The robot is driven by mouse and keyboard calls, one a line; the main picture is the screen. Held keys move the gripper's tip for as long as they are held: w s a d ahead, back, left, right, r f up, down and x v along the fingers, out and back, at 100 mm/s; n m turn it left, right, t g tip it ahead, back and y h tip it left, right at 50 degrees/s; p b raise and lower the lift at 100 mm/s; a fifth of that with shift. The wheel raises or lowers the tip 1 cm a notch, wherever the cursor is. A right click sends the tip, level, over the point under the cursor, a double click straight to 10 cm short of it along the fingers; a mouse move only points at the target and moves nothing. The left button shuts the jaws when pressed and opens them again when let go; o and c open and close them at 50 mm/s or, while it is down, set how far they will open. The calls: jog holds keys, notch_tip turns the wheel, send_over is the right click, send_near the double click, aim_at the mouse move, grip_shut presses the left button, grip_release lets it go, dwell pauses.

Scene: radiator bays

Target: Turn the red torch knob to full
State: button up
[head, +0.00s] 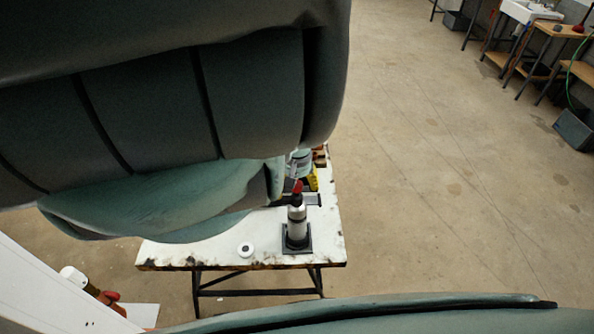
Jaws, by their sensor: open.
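In the head view, a torch (297,222) with a silver-grey body stands upright on a square black base near the front edge of a white bench. Its red knob (297,186) is at the top, small in the picture, and I cannot read its setting. My own large green-grey arm covers the upper left and ends just left of the knob.
The white bench (205,254) has a scorched front edge. A white disc (245,249) with a dark centre lies left of the torch. A yellow item (312,181) and a dark bar are behind the torch. Open concrete floor (440,180) lies right. Wooden benches (555,45) stand far upper right.

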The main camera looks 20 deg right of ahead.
aim_at(297, 184)
notch_tip(297, 184, up, 12)
dwell(1.0)
jog(key=shift+f, duration=0.1)
